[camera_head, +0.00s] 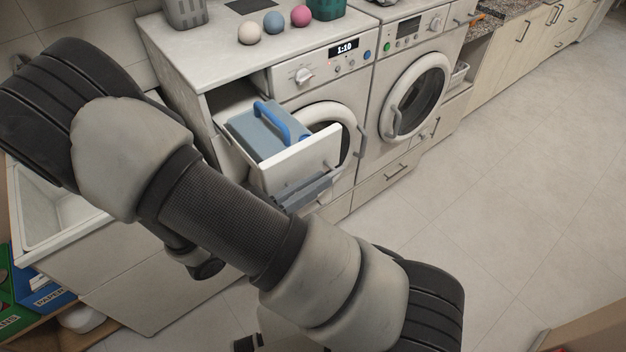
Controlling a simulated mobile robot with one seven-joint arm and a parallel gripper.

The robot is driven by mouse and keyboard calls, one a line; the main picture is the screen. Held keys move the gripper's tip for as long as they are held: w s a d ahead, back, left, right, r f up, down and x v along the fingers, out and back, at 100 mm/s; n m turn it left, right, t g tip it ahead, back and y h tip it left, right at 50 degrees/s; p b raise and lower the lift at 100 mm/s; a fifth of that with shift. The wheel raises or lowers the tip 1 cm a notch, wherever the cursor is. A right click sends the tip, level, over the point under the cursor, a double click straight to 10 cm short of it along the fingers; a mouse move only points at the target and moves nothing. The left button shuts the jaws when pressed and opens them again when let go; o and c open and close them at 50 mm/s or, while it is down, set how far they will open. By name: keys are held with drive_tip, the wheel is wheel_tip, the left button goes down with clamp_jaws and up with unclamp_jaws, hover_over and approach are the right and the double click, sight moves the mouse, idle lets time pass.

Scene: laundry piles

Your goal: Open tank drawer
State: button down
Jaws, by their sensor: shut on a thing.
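The tank drawer (312,160) is pulled out from the left machine, with its white front panel standing away from the body. A blue-grey tank (258,138) with a bright blue handle (272,120) sits inside it. My gripper (318,186) shows as a grey part low against the outer face of the drawer front. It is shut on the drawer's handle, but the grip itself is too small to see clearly. My own arm crosses the foreground and hides the wrist and the drawer's lower left side.
Pink, blue and beige balls (274,21) lie on the machine top. A second machine (413,95) with a round door stands to the right. A white sink (40,215) is at left.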

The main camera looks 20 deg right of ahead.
drive_tip(key=shift+s, duration=0.1)
drive_tip(key=c, duration=2.1)
unclamp_jaws()
drive_tip(key=b+v, duration=0.1)
drive_tip(key=v, duration=1.6)
drive_tip(key=shift+a+b, duration=0.2)
drive_tip(key=shift+b, duration=0.2)
